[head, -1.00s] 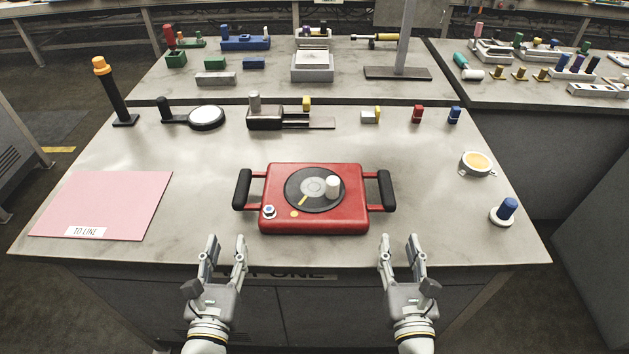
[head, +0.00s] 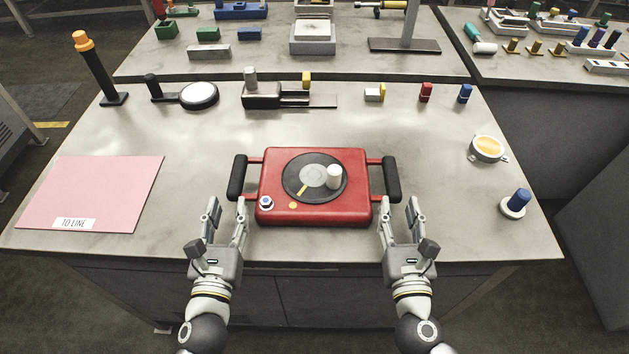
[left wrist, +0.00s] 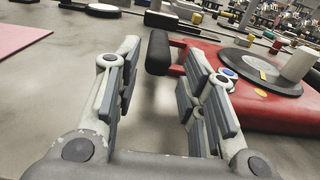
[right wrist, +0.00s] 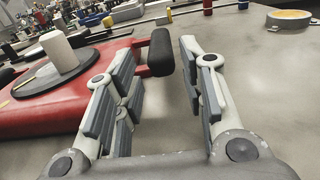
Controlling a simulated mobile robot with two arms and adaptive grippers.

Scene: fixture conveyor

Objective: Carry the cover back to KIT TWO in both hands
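The red cover (head: 275,212) lies flat on the near table, with a dark disc, a white knob and a black handle on each side. My left gripper (head: 227,204) is open just in front of the left handle (head: 237,178). In the left wrist view that handle (left wrist: 158,52) stands beyond the gap between the open fingers (left wrist: 155,90). My right gripper (head: 402,204) is open just in front of the right handle (head: 391,180). In the right wrist view that handle (right wrist: 160,52) stands beyond the open fingers (right wrist: 155,85). Both grippers are empty. No KIT TWO label is readable.
A pink mat (head: 95,190) labelled TO LINE lies at left. A black post (head: 100,75) with an orange top stands behind it. A round yellow-topped part (head: 487,149) and a blue knob (head: 516,202) sit at right. Small fixtures line the table's back.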

